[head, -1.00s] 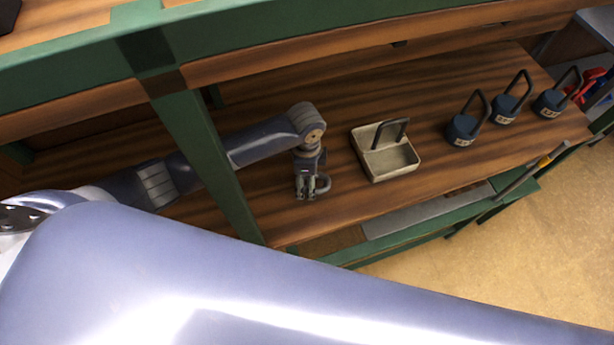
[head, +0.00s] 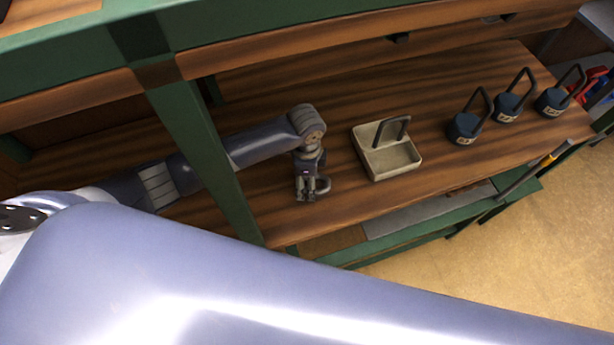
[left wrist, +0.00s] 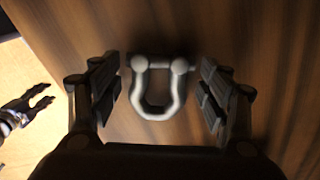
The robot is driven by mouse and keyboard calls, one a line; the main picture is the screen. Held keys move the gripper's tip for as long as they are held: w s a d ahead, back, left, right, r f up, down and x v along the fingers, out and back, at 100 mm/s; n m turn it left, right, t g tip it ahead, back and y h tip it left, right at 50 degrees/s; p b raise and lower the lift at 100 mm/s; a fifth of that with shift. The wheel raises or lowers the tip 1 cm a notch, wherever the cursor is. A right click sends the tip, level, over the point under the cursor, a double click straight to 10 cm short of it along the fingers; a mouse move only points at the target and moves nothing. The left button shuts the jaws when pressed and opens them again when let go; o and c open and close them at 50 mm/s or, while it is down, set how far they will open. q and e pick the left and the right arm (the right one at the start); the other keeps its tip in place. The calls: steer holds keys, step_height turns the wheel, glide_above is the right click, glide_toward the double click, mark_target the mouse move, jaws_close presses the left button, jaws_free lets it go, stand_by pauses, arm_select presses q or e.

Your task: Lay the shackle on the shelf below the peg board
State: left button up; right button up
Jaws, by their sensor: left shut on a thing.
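The shackle (head: 324,184) is a grey metal U with a pin across its ends. In the left wrist view the shackle (left wrist: 157,92) lies between the two finger pads, its bow toward the palm, over brown wood. My left gripper (head: 306,194) is shut on it, low over the wooden shelf (head: 282,222), left of the tray. Whether the shackle touches the wood I cannot tell. My right gripper (left wrist: 42,97) shows at the left edge of the left wrist view, fingers apart and empty, over the pale floor. The peg board cannot be made out.
A beige tray (head: 393,170) with a dark handle stands right of my left gripper. Several blue weights with handles, one nearest (head: 464,128), stand farther right. A green post (head: 199,150) rises beside my left forearm. Bare wood lies between gripper and tray.

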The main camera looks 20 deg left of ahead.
arm_select(q)
steer(key=shift+f, duration=0.2)
steer(key=o, duration=1.5)
step_height(320, 180, up, 12)
steer(key=shift+w, duration=0.1)
